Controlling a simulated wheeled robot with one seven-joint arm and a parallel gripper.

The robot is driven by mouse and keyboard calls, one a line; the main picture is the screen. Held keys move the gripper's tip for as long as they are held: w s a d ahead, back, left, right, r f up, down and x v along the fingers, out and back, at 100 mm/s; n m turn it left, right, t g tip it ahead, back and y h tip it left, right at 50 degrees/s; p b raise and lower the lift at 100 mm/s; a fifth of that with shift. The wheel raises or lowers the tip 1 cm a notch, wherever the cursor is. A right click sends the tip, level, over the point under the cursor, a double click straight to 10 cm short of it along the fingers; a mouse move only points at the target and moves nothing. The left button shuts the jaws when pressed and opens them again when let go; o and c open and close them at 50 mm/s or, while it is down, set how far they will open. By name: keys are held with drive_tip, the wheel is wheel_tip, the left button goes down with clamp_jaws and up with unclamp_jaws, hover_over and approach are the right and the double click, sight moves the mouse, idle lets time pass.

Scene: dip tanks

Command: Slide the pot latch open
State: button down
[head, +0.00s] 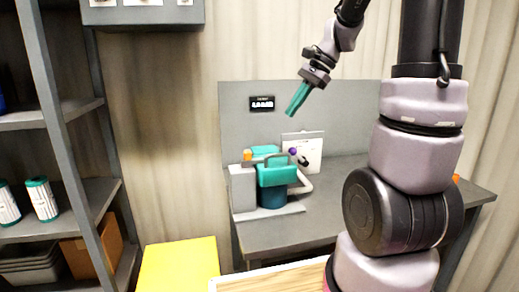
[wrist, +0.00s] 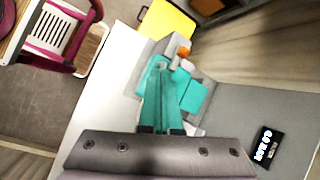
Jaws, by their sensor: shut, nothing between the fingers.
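The pot (head: 272,195) is dark blue with a teal top (head: 277,175) and sits in a light grey holder (head: 242,188) on the grey bench. An orange knob (head: 247,154) stands at its left and a purple knob (head: 293,151) at its right. I cannot tell which part is the latch. My gripper (head: 291,112) has teal fingers, shut and empty, pointing down above the pot and touching nothing. In the wrist view, my gripper (wrist: 160,65) covers part of the pot; a teal part (wrist: 193,97) and the orange knob (wrist: 184,51) show beside the fingers.
The grey bench (head: 345,190) has free room right of the pot. A white sheet (head: 308,154) stands behind the pot, and a dark display (head: 262,103) hangs on the back panel. A yellow-topped box (head: 180,268) is at lower left, beside a shelf rack (head: 75,130).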

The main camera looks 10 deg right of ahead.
sight(245, 152)
drive_tip(key=w+d+f+m+g+y, duration=0.1)
drive_tip(key=w+d+f+m+y, duration=0.1)
drive_tip(key=w+f+m, duration=0.3)
drive_tip(key=w+d+f, duration=0.1)
drive_tip(key=w+f, duration=0.2)
drive_tip(key=w, duration=0.1)
drive_tip(key=shift+d+y, duration=0.25)
drive_tip(key=shift+y, duration=0.15)
drive_tip(key=shift+w+f, duration=0.1)
drive_tip(key=x, duration=1)
drive_tip(key=shift+s+a, duration=0.1)
drive_tip(key=shift+s, duration=0.15)
drive_tip(key=a, duration=0.2)
drive_tip(key=shift+a, duration=0.9)
drive_tip(key=shift+a, duration=0.1)
drive_tip(key=shift+a, duration=1.95)
